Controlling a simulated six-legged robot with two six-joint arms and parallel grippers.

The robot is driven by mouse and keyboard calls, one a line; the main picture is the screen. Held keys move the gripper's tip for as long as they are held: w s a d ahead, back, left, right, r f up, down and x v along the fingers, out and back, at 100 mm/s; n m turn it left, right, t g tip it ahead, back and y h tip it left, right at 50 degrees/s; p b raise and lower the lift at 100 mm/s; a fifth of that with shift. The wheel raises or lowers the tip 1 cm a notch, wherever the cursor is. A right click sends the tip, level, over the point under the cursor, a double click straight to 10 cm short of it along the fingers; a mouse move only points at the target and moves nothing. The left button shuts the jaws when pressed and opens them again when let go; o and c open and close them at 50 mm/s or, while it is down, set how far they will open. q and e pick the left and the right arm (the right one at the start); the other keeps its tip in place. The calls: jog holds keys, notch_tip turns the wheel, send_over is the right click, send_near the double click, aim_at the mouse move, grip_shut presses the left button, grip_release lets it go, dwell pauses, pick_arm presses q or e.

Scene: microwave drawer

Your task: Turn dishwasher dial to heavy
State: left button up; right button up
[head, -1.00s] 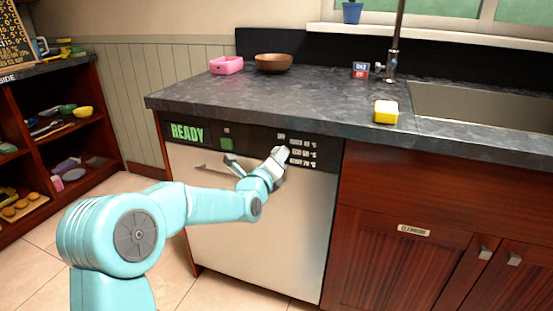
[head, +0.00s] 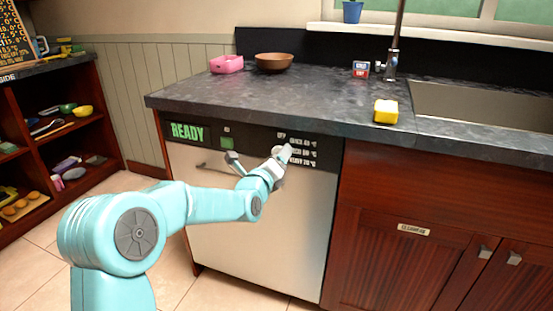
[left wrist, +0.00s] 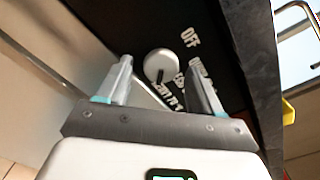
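The dishwasher (head: 265,240) stands under the counter, with a black panel across its top. The panel shows a green READY display and the labels OFF, QUICK, ECO and HEAVY. The round pale dial (left wrist: 158,62) shows in the left wrist view, with a dark pointer mark towards its lower side and labels to its right. My left gripper (head: 259,155) is at the panel in the head view. In the left wrist view my left gripper (left wrist: 161,64) is open, its fingers on either side of the dial. I cannot tell whether they touch it. My right gripper is not in view.
A bar handle (head: 202,166) crosses the dishwasher door below the panel. The counter (head: 230,100) overhangs above and holds a pink container (head: 227,65), a brown bowl (head: 274,63) and a yellow sponge (head: 386,112). Wooden cabinets (head: 405,240) stand to the right.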

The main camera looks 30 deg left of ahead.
pick_arm(q)
jog(key=p+v, duration=0.1)
jog(key=v, duration=1.5)
jog(key=shift+s+d, duration=0.15)
jog(key=d+f+n+g+h, duration=0.1)
jog(key=d+f+g+h, duration=0.1)
jog(key=d+f, duration=0.5)
jog(key=s+d+f+g+h, duration=0.1)
jog(key=d+f+g+h, duration=0.15)
jog(key=f, duration=0.85)
jog(key=d+f+n+g+h, duration=0.1)
jog(key=d+f+g, duration=0.3)
jog(key=f, duration=0.5)
jog(key=s+d+f+n+g+h, duration=0.1)
jog(key=s+d+f+n+g, duration=0.5)
jog(key=s+n, duration=0.5)
jog(key=s+d+f+n+g+h, duration=0.25)
jog(key=s+d+f+n, duration=0.25)
jog(key=s+f+n, duration=0.55)
notch_tip(320, 180, up, 29)
jog(key=w+n+y+p, duration=0.1)
jog(key=w+n+p, duration=0.1)
jog(key=p, duration=2.5)
jog(key=shift+a+n+p, duration=0.2)
jog(key=shift+n+p, duration=0.15)
jog(key=shift+n, duration=0.1)
